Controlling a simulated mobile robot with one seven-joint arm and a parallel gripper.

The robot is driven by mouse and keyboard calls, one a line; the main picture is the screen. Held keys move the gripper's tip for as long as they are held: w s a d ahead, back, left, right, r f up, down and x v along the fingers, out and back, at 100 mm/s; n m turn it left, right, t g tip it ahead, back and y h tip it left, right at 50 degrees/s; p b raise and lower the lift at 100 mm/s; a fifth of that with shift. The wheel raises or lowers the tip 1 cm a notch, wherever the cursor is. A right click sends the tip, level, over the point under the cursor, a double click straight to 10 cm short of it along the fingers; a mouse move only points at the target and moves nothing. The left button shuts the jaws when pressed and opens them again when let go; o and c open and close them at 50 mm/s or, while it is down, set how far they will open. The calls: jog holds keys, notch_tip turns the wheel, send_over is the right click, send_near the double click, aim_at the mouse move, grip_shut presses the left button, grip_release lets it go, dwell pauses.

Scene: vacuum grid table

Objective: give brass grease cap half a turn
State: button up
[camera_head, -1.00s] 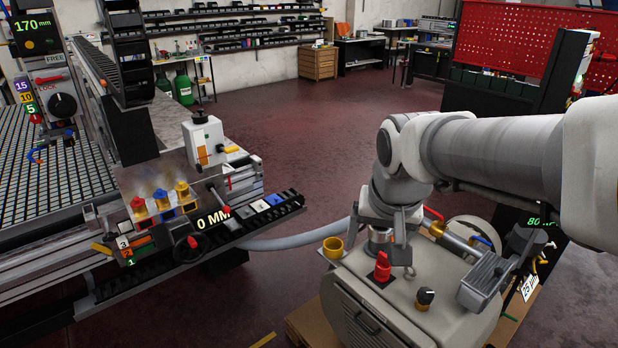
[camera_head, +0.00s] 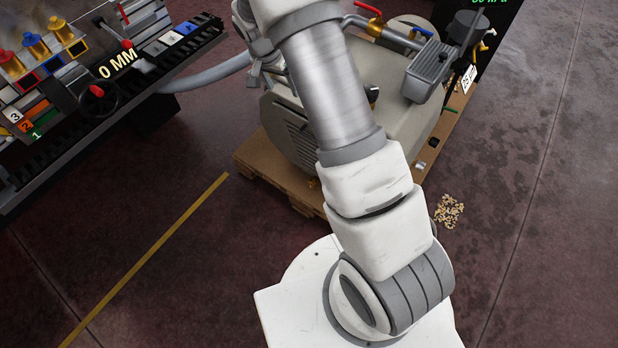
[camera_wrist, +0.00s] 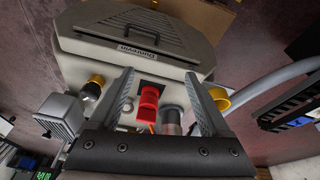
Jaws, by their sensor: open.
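In the wrist view, a yellow, brass-coloured cap (camera_wrist: 218,97) sits at the right edge of the pale pump housing (camera_wrist: 120,57); it appears to be the grease cap. My gripper (camera_wrist: 159,76) is open and empty. In the head view my arm covers much of the pump housing (camera_head: 395,125) and hides the cap and the gripper's fingers.
A black knob (camera_wrist: 92,90) and a grey ribbed box (camera_wrist: 60,115) stand left of the fingers. The pump stands on a wooden pallet (camera_head: 262,165). Small debris (camera_head: 448,210) lies on otherwise open floor.

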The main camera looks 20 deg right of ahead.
notch_tip(320, 180, down, 23)
jog(key=w+m+h+b, duration=0.1)
jog(key=w+b, duration=0.1)
jog(key=b, duration=0.3)
jog(key=m+g+h+b, duration=0.1)
jog(key=b, duration=0.3)
send_near(311, 181)
jog(key=b+x, duration=0.6)
jog(key=x, duration=0.4)
jog(key=shift+f, duration=0.35)
grip_shut()
jog(key=shift+r, duration=0.1)
jog(key=shift+s, duration=0.1)
